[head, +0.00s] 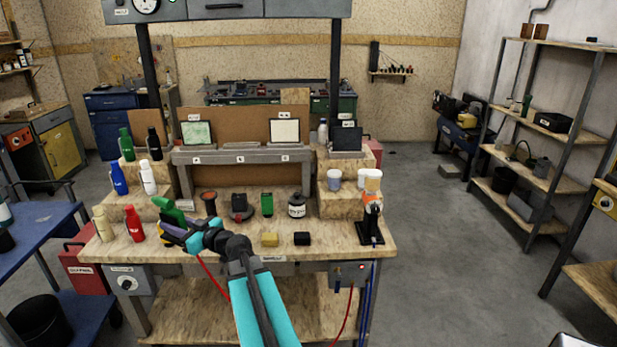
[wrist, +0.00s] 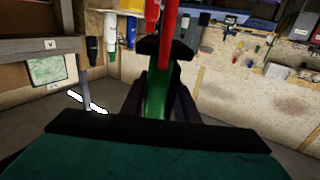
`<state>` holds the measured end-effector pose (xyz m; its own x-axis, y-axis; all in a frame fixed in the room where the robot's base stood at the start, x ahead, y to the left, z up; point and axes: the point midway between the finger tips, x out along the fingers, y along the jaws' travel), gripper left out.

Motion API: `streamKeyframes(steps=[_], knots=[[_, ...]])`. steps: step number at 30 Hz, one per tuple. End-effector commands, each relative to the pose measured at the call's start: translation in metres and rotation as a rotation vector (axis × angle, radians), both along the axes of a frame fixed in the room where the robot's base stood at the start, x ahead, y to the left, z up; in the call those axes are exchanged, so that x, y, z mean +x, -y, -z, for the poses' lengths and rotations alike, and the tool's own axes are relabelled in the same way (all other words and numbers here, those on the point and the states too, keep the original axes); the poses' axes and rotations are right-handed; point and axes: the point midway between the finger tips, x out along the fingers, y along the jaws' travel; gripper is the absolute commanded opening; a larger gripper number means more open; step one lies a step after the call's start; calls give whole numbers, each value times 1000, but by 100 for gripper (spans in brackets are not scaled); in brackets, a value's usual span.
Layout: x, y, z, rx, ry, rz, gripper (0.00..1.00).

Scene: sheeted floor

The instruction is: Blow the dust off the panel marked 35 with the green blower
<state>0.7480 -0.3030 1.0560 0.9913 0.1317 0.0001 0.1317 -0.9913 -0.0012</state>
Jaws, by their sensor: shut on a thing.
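My gripper (head: 181,228) is shut on the green blower (head: 170,211), held above the left front of the bench. In the wrist view the green blower (wrist: 156,92) sits between the dark fingers of my gripper (wrist: 158,100). A panel with a pale green, blotchy face (head: 197,133) stands at the left of the raised shelf. A whiter panel (head: 285,131) stands at its right, and a dark panel (head: 346,139) on the right-hand step. The blotchy panel also shows in the wrist view (wrist: 50,70), left of the blower. The panel labels are too small to read, so I cannot tell which is 35.
A yellow block (head: 270,239) and a black block (head: 302,238) lie at the front. A red hose (head: 212,278) hangs in front.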

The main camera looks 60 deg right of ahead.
Motion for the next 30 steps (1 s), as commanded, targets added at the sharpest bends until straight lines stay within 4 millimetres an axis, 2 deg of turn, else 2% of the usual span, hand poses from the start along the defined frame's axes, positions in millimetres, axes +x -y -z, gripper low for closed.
streamKeyframes(steps=[1,3,8,14,24,30], knots=[[-1,21,-8,0,2,49,20],[-4,48,-13,-1,2,114,20],[-16,109,-23,-1,2,260,20],[-38,183,-31,-1,1,438,20],[-95,303,-35,1,-1,726,20],[-133,359,-33,1,-1,861,20]])
